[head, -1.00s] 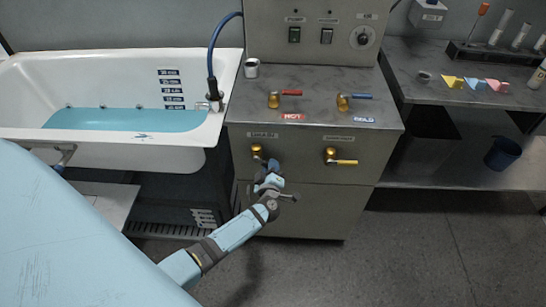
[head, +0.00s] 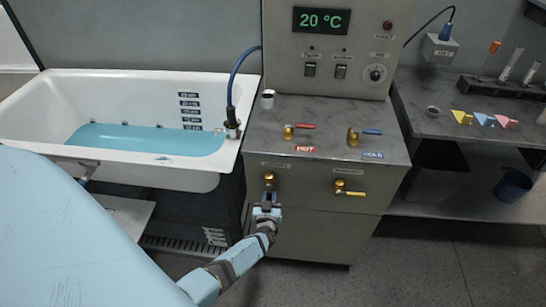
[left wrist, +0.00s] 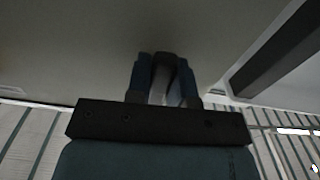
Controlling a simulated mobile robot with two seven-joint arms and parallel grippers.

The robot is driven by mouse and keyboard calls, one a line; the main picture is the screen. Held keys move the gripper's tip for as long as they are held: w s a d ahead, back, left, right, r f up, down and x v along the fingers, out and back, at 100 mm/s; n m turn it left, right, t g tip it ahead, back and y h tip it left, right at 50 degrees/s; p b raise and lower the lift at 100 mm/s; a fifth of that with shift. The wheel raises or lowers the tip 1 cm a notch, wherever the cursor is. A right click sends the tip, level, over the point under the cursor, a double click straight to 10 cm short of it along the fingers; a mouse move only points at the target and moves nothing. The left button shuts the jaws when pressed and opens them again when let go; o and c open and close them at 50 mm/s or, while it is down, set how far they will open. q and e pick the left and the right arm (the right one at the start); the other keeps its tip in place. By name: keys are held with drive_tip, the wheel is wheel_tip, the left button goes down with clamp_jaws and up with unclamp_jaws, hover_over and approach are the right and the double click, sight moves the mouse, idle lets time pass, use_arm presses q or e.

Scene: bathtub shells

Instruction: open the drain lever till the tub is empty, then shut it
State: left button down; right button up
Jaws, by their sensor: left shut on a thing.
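The white tub (head: 232,160) stands at the left in the head view, with blue water (head: 140,139) in it near the lowest of the level labels (head: 190,112). The grey cabinet front carries two brass valves. The right front valve (head: 340,187) has a yellow lever pointing right. My left gripper (head: 267,208) is just below the left front valve (head: 269,180) and hides its lever. In the left wrist view, its blue fingers (left wrist: 164,80) are shut on a narrow grey piece, apparently that lever (left wrist: 164,72). The small front labels are unreadable. My right gripper is out of view.
Red hot (head: 303,126) and blue cold (head: 370,132) levers sit on the cabinet top beside a small cup (head: 267,98). A display (head: 321,20) reads 20 °C. A shelf with coloured wedges (head: 482,119) and a dark bucket (head: 512,185) stand at the right.

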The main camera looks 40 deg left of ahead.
use_arm(q)
drive_tip(key=shift+a+m, duration=0.25)
drive_tip(key=shift+m, duration=0.15)
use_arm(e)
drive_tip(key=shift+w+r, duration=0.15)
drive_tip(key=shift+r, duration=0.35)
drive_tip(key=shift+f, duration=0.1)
use_arm(q)
drive_tip(key=c, duration=1.1)
unclamp_jaws()
drive_tip(key=shift+o, duration=0.5)
drive_tip(key=shift+s, duration=0.1)
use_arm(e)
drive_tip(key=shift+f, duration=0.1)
